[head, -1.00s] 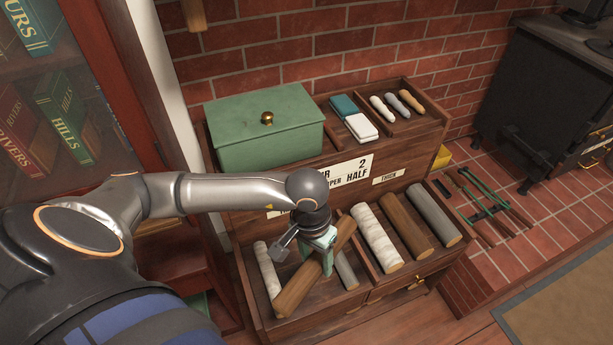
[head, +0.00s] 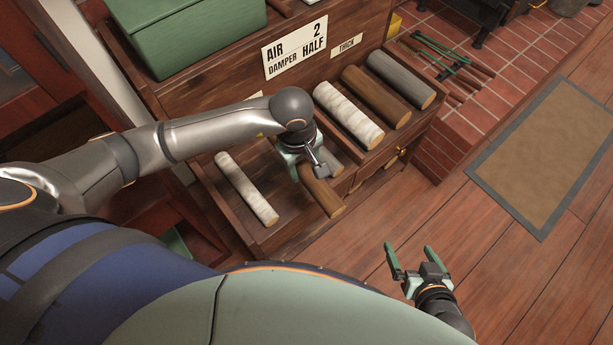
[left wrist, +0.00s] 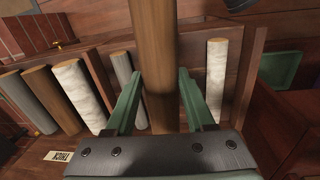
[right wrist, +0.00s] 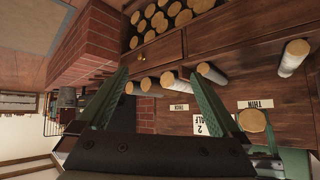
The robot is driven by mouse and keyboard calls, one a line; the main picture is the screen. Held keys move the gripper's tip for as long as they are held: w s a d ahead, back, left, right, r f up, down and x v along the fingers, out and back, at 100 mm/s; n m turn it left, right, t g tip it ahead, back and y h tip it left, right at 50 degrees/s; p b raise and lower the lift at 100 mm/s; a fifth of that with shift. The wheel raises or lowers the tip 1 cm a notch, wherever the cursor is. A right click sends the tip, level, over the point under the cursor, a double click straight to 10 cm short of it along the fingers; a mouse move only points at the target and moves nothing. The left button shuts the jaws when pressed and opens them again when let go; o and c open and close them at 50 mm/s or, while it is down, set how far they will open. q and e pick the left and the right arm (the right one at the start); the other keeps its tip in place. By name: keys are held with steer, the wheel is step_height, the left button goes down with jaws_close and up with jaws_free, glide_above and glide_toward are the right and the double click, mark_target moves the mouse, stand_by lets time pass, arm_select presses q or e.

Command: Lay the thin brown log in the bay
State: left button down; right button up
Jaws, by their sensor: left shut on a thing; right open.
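The thin brown log (head: 322,195) is gripped by my left gripper (head: 305,158) at the left bay (head: 270,238) of the lower shelf. In the left wrist view the log (left wrist: 154,50) runs between the two green fingers. It lies between a thin white birch log (head: 246,188) and a thin grey log (head: 331,158), roughly in line with them. Its near end sticks out towards the front edge; whether it touches the bay floor I cannot tell. The gripper hides its far end. My right gripper (head: 412,258) is open and empty above the floor, in front of the shelf.
Thick white (head: 348,114), brown (head: 376,95) and grey (head: 401,79) logs lie in the bay to the right, behind a divider. A green box (head: 195,35) stands on the upper shelf. Fire tools (head: 450,62) lie on the brick hearth.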

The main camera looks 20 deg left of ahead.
arm_select(q)
steer(key=shift+w+d+f, duration=0.1)
steer(key=shift+d+f, duration=0.1)
steer(key=shift+f, duration=0.25)
steer(key=shift+n, duration=0.4)
arm_select(e)
steer(key=shift+a+f, duration=0.1)
steer(key=shift+f, duration=0.1)
